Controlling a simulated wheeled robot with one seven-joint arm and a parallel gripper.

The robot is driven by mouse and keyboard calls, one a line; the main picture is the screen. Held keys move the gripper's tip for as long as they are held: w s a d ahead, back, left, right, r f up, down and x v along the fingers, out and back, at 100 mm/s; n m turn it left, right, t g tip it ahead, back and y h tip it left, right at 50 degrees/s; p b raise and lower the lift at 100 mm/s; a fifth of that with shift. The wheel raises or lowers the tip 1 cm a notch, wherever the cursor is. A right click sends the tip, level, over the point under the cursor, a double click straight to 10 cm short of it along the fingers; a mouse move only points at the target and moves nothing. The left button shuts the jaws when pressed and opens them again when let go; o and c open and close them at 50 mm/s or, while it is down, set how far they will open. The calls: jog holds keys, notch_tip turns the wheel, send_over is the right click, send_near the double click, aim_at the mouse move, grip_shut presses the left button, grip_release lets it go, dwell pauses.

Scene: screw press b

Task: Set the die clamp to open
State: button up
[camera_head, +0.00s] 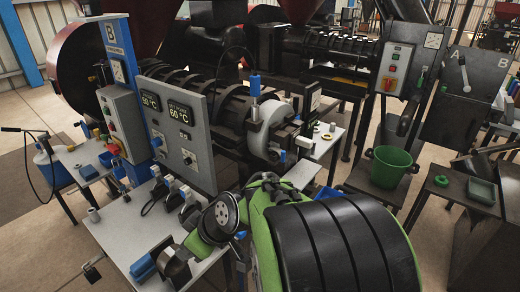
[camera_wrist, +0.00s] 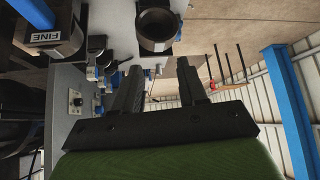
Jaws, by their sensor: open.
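The screw press has a pale round collar (camera_head: 266,130) at its end, with a blue-handled upright lever (camera_head: 254,88) beside it. This lever may be the die clamp; no label that I can read confirms it, and I cannot tell its setting. My gripper (camera_head: 174,268) is at the lower left of the head view, over the front of the grey table and well apart from the lever. In the wrist view my gripper (camera_wrist: 160,85) has its two dark fingers spread, with nothing between them. The lever is not identifiable in the wrist view.
A control panel (camera_head: 182,140) reading 50 °C and 60 °C stands left of the collar. The grey table (camera_head: 122,222) carries several small items. A green bucket (camera_head: 390,166) stands right.

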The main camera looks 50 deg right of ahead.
jog(key=w+d+f+t, duration=0.2)
jog(key=w+d, duration=0.1)
jog(key=d, duration=0.3)
jog(key=m+t+h+b, duration=0.1)
jog(key=m+t+h, duration=0.6)
jog(key=m+h, duration=0.35)
send_near(284, 155)
jog(key=shift+n+h, duration=0.25)
jog(key=shift+n, duration=0.2)
jog(key=p+x, duration=0.4)
jog(key=x, duration=0.5)
jog(key=shift+w+p, duration=0.15)
jog(key=shift+p, duration=0.2)
jog(key=shift+f, duration=0.1)
grip_shut()
